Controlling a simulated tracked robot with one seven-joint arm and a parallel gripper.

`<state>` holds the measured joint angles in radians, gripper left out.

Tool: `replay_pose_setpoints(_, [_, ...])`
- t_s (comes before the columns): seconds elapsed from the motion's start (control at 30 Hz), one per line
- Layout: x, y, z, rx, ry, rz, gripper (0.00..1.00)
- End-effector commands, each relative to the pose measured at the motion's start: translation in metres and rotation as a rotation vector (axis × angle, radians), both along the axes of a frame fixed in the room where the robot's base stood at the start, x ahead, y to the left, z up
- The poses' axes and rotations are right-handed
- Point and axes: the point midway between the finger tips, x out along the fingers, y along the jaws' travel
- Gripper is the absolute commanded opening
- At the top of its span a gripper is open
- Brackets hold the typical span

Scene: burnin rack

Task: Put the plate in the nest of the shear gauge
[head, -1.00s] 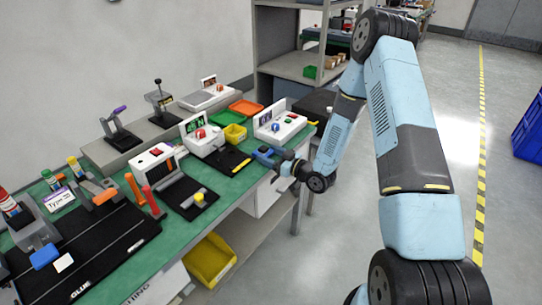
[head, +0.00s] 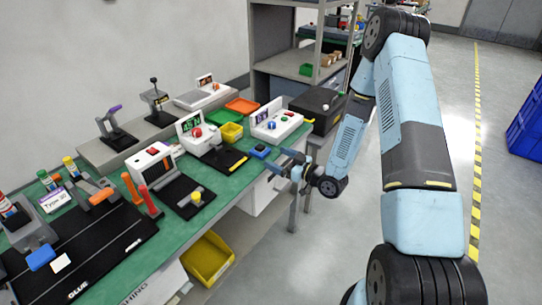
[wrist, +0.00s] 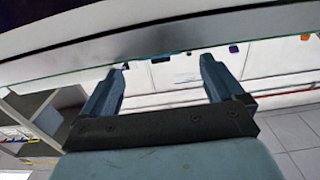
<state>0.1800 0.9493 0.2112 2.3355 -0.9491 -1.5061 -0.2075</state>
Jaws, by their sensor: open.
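My gripper (head: 281,161) is just off the bench's front edge at its right end, with the jaws apart. In the wrist view my gripper (wrist: 165,64) shows nothing between its two blue-grey fingers. I cannot tell which piece is the plate; a small white flat piece (head: 61,263) lies on the black mat at left. The shear gauge is not clearly labelled; a white unit with a green display (head: 191,126) has a black base in front.
A white box with a blue knob (head: 276,121) stands behind the blue block. A larger yellow bin (head: 207,258) sits below.

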Motion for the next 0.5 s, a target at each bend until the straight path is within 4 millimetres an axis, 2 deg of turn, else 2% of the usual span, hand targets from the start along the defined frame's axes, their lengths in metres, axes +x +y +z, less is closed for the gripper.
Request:
replay_pose_setpoints(0.03, [-0.006,-0.01,0.0,0.0,0.002,-0.005,0.95])
replay_pose_setpoints(0.2, [-0.024,-0.032,0.0,-0.001,0.002,-0.003,0.95])
replay_pose_setpoints(0.5, [-0.039,-0.051,0.0,0.0,0.0,-0.001,0.95])
